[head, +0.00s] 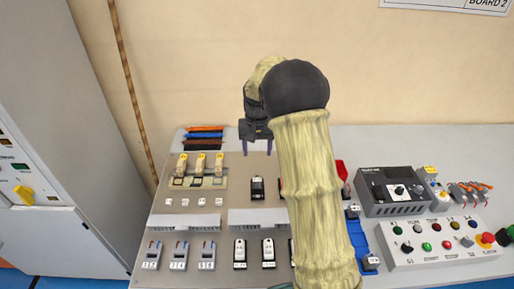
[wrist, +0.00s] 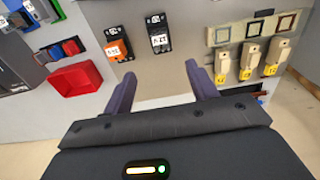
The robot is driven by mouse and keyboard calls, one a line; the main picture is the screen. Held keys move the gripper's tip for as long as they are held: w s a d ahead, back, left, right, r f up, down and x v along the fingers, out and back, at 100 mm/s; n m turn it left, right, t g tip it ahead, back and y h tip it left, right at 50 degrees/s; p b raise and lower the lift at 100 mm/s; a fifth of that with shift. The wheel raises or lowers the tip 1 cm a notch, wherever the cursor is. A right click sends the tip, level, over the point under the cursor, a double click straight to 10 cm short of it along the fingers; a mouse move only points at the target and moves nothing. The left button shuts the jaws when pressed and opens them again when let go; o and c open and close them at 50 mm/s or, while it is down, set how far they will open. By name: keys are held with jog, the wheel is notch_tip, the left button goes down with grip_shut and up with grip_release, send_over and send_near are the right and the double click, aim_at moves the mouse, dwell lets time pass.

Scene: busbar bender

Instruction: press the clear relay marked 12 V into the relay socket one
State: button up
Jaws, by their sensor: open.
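My gripper (head: 257,152) is open and empty above the back of the grey panel. Its two dark fingers also show in the wrist view (wrist: 162,90), apart, with bare panel beyond them. A black module with a white label (wrist: 158,32) stands beyond the fingers; it also shows in the head view (head: 257,187). An orange-and-black module (wrist: 117,45) is to its left in the wrist view. Three pale blocks with yellow ends (wrist: 248,58) stand beside square-framed fittings (wrist: 253,28). The small labels are unclear, so I cannot tell which is the 12 V relay or socket one.
A red bin (wrist: 75,78) is at the left in the wrist view. A dark control unit (head: 392,192) and a button box (head: 440,241) stand right of the panel. Coloured bars (head: 204,137) lie at the back left. My arm hides part of the panel.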

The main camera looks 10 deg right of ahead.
jog(key=shift+r, duration=0.35)
jog(key=shift+s+a, duration=0.1)
jog(key=shift+c, duration=0.2)
jog(key=c, duration=0.4)
jog(key=shift+s+d, duration=0.2)
jog(key=c, duration=0.3)
jog(key=shift+n+t, duration=0.5)
jog(key=shift+t, duration=0.2)
jog(key=s, duration=0.3)
jog(key=s+r, duration=0.1)
jog(key=s, duration=0.3)
jog(key=s+r, duration=0.1)
jog(key=s, duration=0.3)
jog(key=shift+s, duration=0.1)
grip_shut()
jog(key=s+f+n+t, duration=0.1)
jog(key=s, duration=1.2)
jog(key=shift+s, duration=0.2)
